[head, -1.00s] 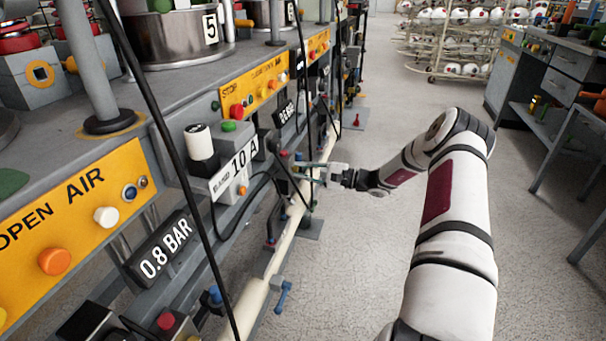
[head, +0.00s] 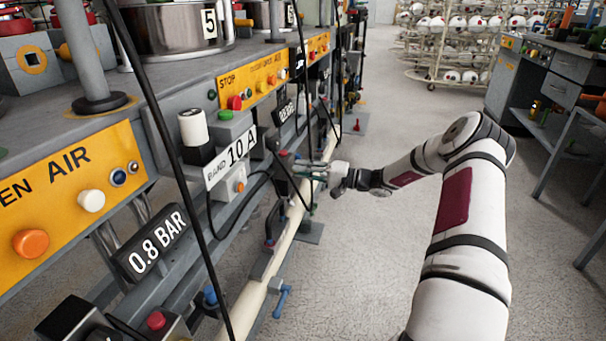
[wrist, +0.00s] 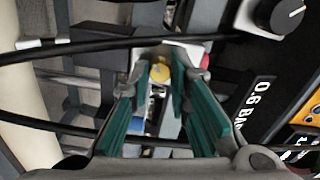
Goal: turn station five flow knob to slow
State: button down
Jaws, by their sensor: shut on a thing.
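My gripper (head: 303,171) reaches in from the right to the side of the machine row, low beside a pale pipe. In the wrist view its green fingers (wrist: 163,82) are closed in around a small round yellow knob (wrist: 160,72) on a pale housing. The fingers partly hide the housing, and the knob's setting is not readable. A black dial with a white mark (wrist: 285,14) stands apart at the upper right. A number 5 plate (head: 209,23) is on a metal pot at the upper left. No slow marking is readable.
A black cable (wrist: 95,47) crosses the wrist view close to the fingers. A 0.6 BAR sign (wrist: 257,118) is right of them. The pale pipe (head: 250,298) with blue valve handles runs along the machines. The floor (head: 350,270) is clear to the right.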

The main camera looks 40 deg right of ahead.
dwell(0.5)
jog(key=c, duration=1.5)
grip_release()
jog(key=v, duration=1.2)
jog(key=shift+d, duration=0.1)
